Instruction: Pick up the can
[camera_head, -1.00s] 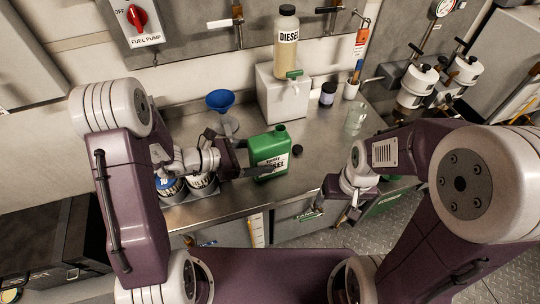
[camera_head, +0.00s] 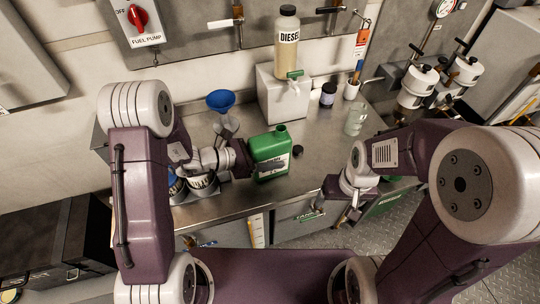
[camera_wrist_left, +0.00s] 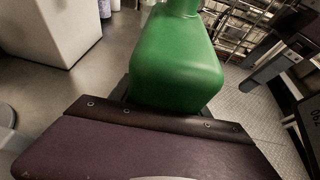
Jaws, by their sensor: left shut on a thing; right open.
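In the left wrist view the green can (camera_wrist_left: 178,62) fills the upper middle, right in front of my gripper (camera_wrist_left: 160,112). The fingertips are mostly hidden by the can and the gripper body. My right gripper (camera_head: 352,208) is open and empty, low in front of the counter's edge.
A blue funnel (camera_head: 221,101) stands behind the can. A diesel bottle (camera_head: 287,40) sits on a white box (camera_head: 283,97). A black cap (camera_head: 297,151) lies right of the can. A clear jar (camera_head: 356,120) is farther right. Labelled tins (camera_head: 203,184) stand at left.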

